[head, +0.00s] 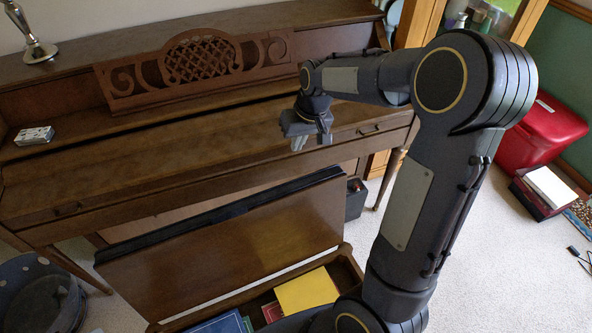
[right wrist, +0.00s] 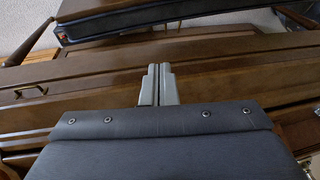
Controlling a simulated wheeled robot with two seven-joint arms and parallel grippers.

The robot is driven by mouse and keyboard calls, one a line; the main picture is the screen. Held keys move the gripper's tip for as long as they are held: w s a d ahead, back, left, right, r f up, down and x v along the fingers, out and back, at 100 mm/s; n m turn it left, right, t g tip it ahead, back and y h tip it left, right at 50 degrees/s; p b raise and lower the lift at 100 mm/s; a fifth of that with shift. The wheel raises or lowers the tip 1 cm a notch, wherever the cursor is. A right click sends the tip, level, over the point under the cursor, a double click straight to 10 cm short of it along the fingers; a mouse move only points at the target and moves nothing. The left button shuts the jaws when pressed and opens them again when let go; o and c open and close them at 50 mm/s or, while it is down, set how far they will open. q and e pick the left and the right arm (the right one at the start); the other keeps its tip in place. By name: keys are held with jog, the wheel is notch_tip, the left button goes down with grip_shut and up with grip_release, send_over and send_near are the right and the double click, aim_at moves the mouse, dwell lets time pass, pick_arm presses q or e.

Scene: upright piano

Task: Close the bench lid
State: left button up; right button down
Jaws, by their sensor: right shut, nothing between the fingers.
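The bench lid (head: 225,245) is a brown wooden panel with a dark padded edge along its top. It stands raised, steeply tilted, in front of the piano. Below it is the open bench box (head: 345,270), with a yellow book (head: 307,291) and other books inside. In the right wrist view the lid's dark edge (right wrist: 150,22) crosses the top. My right gripper (head: 299,143) is above the piano's keyboard cover, behind and above the lid, apart from it. Its fingers are together and empty, also in the right wrist view (right wrist: 158,85). My left gripper is not in view.
The upright piano (head: 130,165) fills the back, with a carved music stand (head: 198,62) on it. A small light box (head: 34,135) lies at its left. A dark round bin (head: 38,298) stands at lower left. A red box (head: 540,133) is at right.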

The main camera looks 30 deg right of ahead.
jog(key=w+d+f+h, duration=0.2)
jog(key=w+f, duration=0.4)
notch_tip(320, 180, down, 10)
jog(key=s+p, duration=0.1)
jog(key=s, duration=0.1)
jog(key=shift+s+r+n+g, duration=0.15)
jog(key=shift+r+n+g, duration=0.15)
jog(key=shift+g, duration=0.1)
